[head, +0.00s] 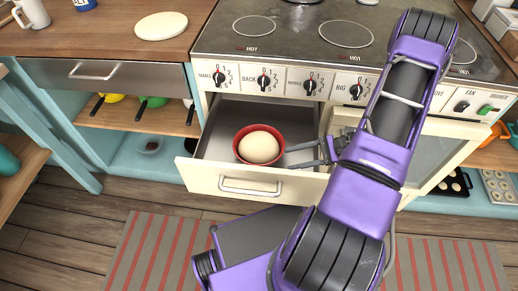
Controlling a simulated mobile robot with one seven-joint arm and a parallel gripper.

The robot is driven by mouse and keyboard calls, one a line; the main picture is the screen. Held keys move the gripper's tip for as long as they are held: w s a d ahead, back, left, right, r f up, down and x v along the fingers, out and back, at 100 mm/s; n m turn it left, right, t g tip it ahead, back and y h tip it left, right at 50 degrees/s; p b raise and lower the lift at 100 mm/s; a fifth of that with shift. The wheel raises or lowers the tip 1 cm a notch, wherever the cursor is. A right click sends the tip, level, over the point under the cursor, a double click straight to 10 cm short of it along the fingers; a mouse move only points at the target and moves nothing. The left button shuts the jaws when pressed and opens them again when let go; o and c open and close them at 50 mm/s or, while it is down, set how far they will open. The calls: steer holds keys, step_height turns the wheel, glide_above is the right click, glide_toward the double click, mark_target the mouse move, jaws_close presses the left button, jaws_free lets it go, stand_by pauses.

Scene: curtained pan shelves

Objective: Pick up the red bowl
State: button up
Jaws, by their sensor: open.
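The red bowl (238,149) sits in the open drawer (210,151) under the stove, near the drawer's front. A round, pale cream thing (259,147) fills most of the bowl, and the red rim shows around it. My gripper (290,156) reaches over the drawer from the right. Its fingers are open and point left at the bowl's right side. I cannot tell whether a fingertip touches the rim. My arm hides the right part of the drawer.
The stove (290,40) with knobs stands above the drawer. A wooden counter (100,35) at the left bears a white round board (161,25) and a mug (32,12). Pans lie on the shelf (135,118) below. A striped rug (160,250) lies on the floor.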

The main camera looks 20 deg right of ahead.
mark_target(267, 162)
steer(key=x, duration=0.4)
steer(key=shift+w+a+f, duration=0.1)
steer(key=shift+a, duration=0.25)
steer(key=shift+w+x, duration=0.15)
steer(key=shift+x, duration=1.35)
steer(key=shift+w+x, duration=0.15)
steer(key=shift+x, duration=1.35)
steer(key=shift+d+f, duration=0.15)
steer(key=shift+d, duration=0.05)
jaws_close()
